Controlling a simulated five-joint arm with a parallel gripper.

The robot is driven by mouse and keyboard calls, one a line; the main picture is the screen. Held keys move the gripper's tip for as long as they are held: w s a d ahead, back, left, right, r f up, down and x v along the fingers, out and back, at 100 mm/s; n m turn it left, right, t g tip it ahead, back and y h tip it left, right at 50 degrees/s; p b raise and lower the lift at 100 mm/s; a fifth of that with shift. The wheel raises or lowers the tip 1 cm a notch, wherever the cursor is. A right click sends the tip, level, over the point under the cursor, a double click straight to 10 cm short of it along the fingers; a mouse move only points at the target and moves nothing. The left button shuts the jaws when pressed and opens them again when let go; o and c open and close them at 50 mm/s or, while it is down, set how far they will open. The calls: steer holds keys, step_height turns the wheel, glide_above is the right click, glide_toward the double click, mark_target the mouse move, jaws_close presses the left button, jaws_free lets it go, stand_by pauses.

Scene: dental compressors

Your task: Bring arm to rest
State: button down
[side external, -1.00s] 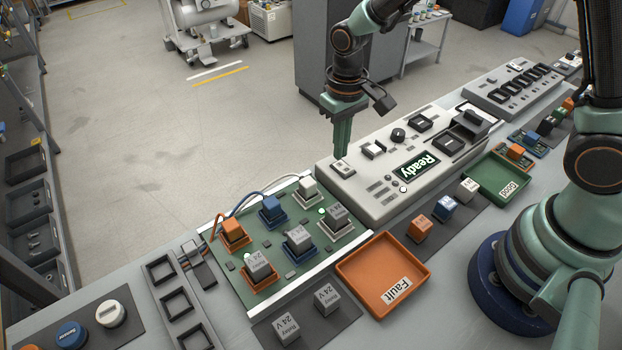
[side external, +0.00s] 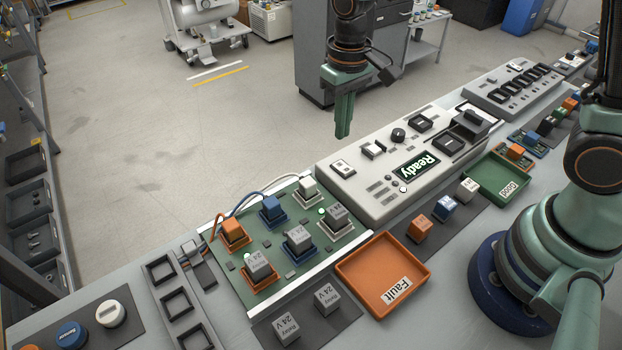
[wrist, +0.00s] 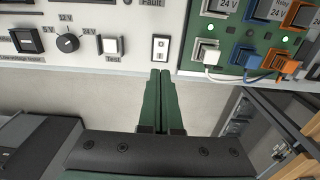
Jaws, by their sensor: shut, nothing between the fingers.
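My gripper (side external: 343,131) is green, with its two fingers pressed together and nothing between them. In the side external view it hangs in the air, fingers down, above the back left end of the white test console (side external: 385,207). The wrist view shows the shut fingers (wrist: 161,74) below a small two-slot socket plate (wrist: 160,48) on the console's edge. The fingers appear apart from the console.
The console display (side external: 416,167) reads Ready. A green relay board (side external: 322,254) holds several relays to the left. An orange Fault tray (side external: 360,272) and a green tray (side external: 485,181) stand in front. Open floor lies behind the bench.

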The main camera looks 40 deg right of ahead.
steer(key=s+d+r+t, duration=0.5)
steer(key=s+d+r, duration=0.4)
steer(key=r, duration=0.3)
steer(key=shift+r+t, duration=0.3)
steer(key=shift+r, duration=0.05)
